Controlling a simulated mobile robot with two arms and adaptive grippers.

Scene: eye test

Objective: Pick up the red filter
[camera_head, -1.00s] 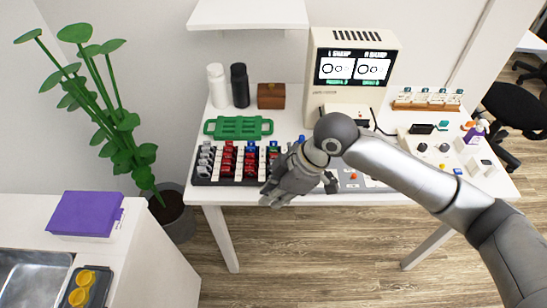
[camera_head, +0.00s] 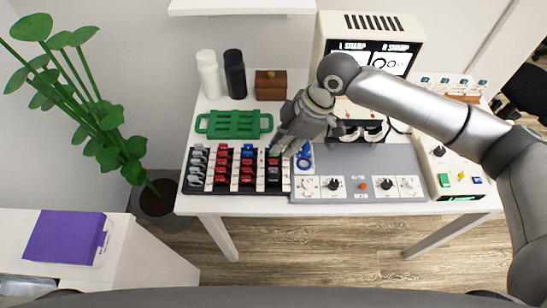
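A dark rack (camera_head: 209,172) with pale strips lies at the left of the white table and holds upright rows of small filters. The filters are grey, red, blue and dark. Several are red, such as a red filter (camera_head: 222,155) in the second column and another red filter (camera_head: 273,162) in the right column. My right gripper (camera_head: 281,149) reaches down over the rack's back right corner, close to the right column. Its fingers hide part of that corner, and I cannot tell whether they touch or hold anything. My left gripper is not in view.
A grey panel with knobs (camera_head: 347,164) adjoins the rack's right side, with a blue looped item (camera_head: 304,160) at its back left. Behind stand a green tray (camera_head: 234,124), a white bottle (camera_head: 208,75), a black bottle (camera_head: 235,73), a brown box (camera_head: 271,86) and a screen unit (camera_head: 402,32).

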